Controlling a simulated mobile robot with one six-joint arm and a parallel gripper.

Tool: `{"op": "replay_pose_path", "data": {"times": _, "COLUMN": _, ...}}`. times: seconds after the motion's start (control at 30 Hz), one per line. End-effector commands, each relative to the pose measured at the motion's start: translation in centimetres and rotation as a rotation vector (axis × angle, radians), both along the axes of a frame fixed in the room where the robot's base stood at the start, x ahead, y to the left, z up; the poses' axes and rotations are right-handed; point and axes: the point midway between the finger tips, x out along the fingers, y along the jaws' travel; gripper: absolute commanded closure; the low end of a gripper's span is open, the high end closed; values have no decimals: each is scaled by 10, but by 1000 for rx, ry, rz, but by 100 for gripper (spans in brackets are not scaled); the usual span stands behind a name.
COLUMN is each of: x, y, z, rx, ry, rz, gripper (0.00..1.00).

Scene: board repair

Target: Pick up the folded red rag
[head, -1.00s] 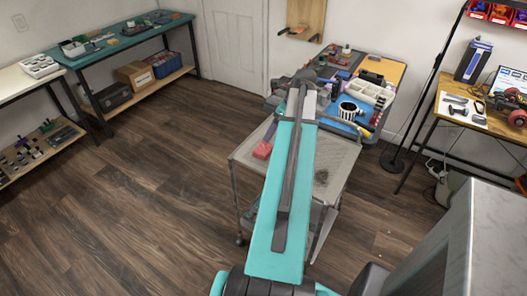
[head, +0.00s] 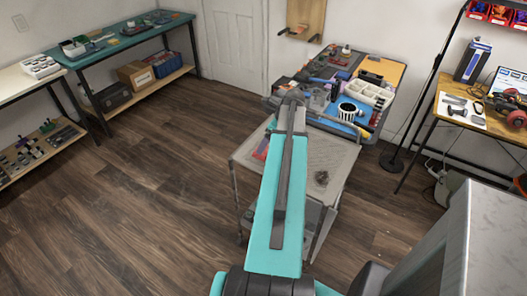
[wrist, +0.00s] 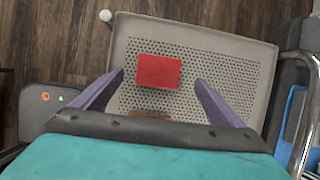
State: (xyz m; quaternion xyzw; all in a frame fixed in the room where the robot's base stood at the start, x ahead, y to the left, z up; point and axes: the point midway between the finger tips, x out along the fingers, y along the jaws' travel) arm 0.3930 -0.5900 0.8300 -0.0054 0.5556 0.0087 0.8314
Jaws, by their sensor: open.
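The folded red rag (wrist: 159,71) lies flat on the perforated top of a grey cart (wrist: 200,33) in the wrist view. In the head view the rag (head: 261,149) shows only in part, beside my arm, which hides the rest. My gripper (wrist: 160,78) is open and empty. In the wrist view its two fingers stand apart to the left and right of the rag, not touching it. The fingertips are hidden behind my arm in the head view. How high they are above the cart top is hard to tell.
A dark clump (head: 322,177) sits on the cart's right side. A curved metal rail (wrist: 308,100) runs along the right in the wrist view.

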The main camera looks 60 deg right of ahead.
Motion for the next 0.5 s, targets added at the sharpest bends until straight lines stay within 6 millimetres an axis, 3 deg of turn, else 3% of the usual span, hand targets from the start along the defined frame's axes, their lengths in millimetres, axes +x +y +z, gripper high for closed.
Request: {"op": "replay_pose_path", "data": {"times": 0.5, "x": 2, "y": 0, "z": -6, "rx": -1, "ry": 0, "rz": 0, "gripper": 8}}
